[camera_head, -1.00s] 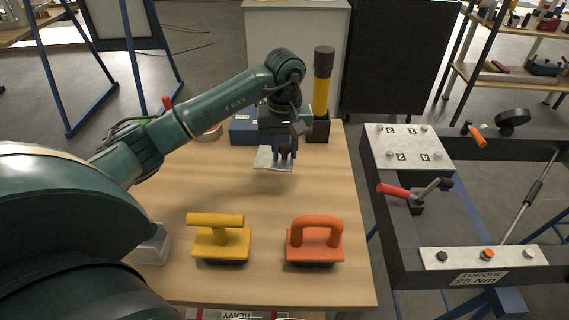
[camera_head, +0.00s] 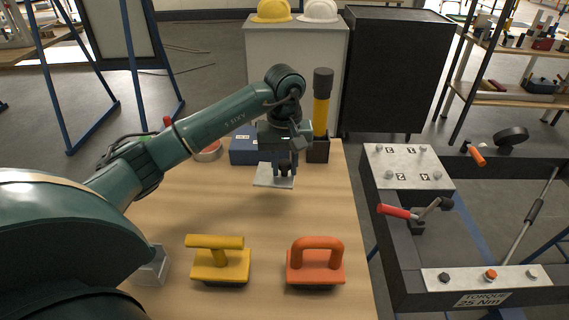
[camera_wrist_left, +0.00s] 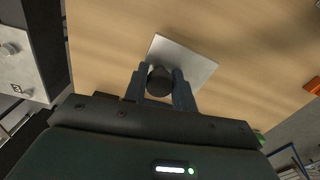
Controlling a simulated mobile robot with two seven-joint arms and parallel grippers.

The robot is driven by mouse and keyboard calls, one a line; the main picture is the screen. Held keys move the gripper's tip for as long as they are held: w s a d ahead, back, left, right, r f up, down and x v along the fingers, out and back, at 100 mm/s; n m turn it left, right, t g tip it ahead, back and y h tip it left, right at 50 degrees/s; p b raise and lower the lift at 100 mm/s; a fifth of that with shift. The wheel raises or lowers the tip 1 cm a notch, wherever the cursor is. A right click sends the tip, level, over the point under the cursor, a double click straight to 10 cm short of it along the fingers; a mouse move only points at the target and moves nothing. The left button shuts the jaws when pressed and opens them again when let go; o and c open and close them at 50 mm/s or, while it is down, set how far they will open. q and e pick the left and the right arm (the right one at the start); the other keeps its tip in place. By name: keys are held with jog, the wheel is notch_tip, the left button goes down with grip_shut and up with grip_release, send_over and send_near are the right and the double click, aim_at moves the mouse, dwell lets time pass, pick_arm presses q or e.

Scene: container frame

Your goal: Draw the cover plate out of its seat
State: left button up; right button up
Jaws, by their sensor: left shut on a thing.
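A thin, light grey square plate (camera_head: 271,179) with a dark round knob (camera_wrist_left: 160,80) is at the middle back of the wooden table; it also shows in the left wrist view (camera_wrist_left: 188,62). I take it to be the cover plate. My left gripper (camera_head: 284,170) points down over it, shut on the knob, with a finger on each side of it in the left wrist view (camera_wrist_left: 160,88). I cannot tell whether the plate touches the table or is slightly above it. No recess shows around it. My right gripper is not in view.
A yellow-handled tool (camera_head: 220,262) and an orange-handled tool (camera_head: 316,263) stand nearer on the table. A blue box (camera_head: 243,150) and a black holder with a yellow-handled tool (camera_head: 321,105) stand behind. A dark frame with a bolted plate (camera_head: 408,165) is at right. Mid-table is clear.

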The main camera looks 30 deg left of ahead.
pick_arm(q)
jog(key=shift+r+p, duration=1.5)
jog(key=shift+r, duration=1.05)
